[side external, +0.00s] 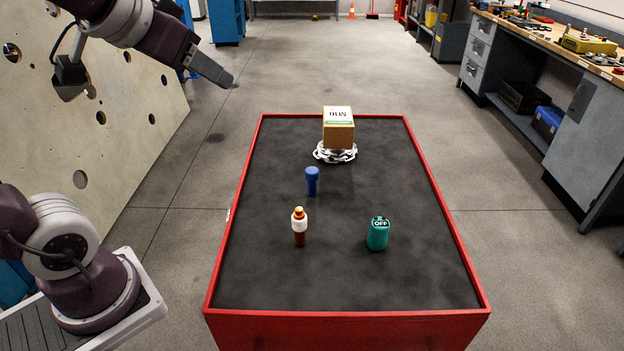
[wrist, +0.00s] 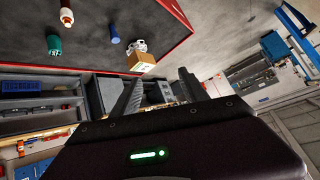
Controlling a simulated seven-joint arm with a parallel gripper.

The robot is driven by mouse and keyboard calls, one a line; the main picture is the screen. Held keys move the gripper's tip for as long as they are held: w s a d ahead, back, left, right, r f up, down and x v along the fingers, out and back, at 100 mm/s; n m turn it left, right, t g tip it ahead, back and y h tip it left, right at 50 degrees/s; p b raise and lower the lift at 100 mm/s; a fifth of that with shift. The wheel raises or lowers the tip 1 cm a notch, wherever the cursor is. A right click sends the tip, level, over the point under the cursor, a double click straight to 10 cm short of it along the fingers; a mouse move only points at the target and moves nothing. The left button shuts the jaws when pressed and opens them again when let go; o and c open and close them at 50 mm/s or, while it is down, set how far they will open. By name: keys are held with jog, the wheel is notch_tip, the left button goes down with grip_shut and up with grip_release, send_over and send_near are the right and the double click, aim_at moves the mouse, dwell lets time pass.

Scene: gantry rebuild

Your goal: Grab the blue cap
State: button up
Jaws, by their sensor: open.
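The blue cap-like piece (side external: 312,181) stands upright on the dark top of the red-rimmed table (side external: 440,275), left of the table's middle. It has a rounded wider top and a narrower lower part. In the wrist view the blue piece (wrist: 114,34) shows small near the top. My gripper (side external: 222,80) is at the upper left of the side view, in the air and well apart from the blue piece. In the wrist view my gripper (wrist: 158,90) has its two dark fingers spread, with nothing held between them.
A teal container (side external: 378,234) stands to the right. A cardboard box (side external: 338,131) sits on a white chain (side external: 335,154) at the back.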

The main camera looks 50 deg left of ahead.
jog(key=w+a+r+m+t, duration=0.1)
jog(key=w+a+r+t, duration=0.15)
jog(key=w, duration=0.45)
jog(key=w+a+r+m+t, duration=0.1)
jog(key=w+a+r+t, duration=0.15)
jog(key=w, duration=0.45)
jog(key=m+g+h, duration=0.3)
jog(key=m+h, duration=0.5)
jog(key=h, duration=0.4)
send_over(314, 179)
jog(key=s+a, duration=0.1)
jog(key=a, duration=0.4)
notch_tip(314, 179, down, 9)
jog(key=shift+g+h, duration=0.4)
jog(key=shift+h, duration=0.1)
jog(key=f, duration=1.3)
jog(key=d+f, duration=0.1)
jog(key=f, duration=0.6)
jog(key=shift+s+f, duration=0.3)
jog(key=shift+s, duration=0.05)
jog(key=x, duration=0.6)
jog(key=shift+s+d+f, duration=0.15)
jog(key=shift+d+f, duration=0.05)
jog(key=shift+f, duration=0.15)
jog(key=shift+w+d+f, duration=0.1)
jog(key=shift+w+d, duration=0.1)
jog(key=shift+d, duration=0.1)
jog(key=shift+w+d, duration=0.1)
jog(key=shift+d, duration=0.05)
grip_shut()
